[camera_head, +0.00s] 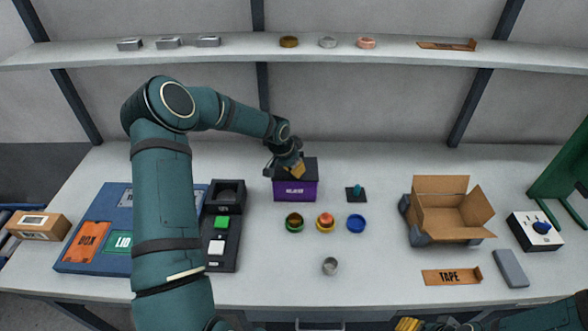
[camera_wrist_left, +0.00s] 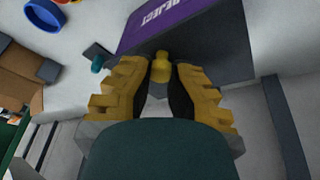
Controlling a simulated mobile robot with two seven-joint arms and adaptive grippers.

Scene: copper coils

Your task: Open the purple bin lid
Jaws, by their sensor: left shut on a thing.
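The purple bin (camera_head: 296,191) stands in the middle of the table, its front label reading REJECT in the left wrist view (camera_wrist_left: 165,14). Its dark lid (camera_head: 310,168) lies flat on top and looks closed; the lid also fills the upper right of the wrist view (camera_wrist_left: 215,50). My left gripper (camera_head: 297,170) is over the lid, coming from the left. In the wrist view its yellow fingers (camera_wrist_left: 162,78) are shut on a small yellow knob (camera_wrist_left: 161,66) on the lid. My right gripper (camera_head: 408,324) shows only partly at the bottom edge; its jaw state is unclear.
Green, orange-filled and blue rings (camera_head: 356,224) lie in front of the bin, with a small metal cup (camera_head: 330,266) nearer. A dark plate with a teal peg (camera_head: 356,193) and an open cardboard box (camera_head: 447,230) stand right.

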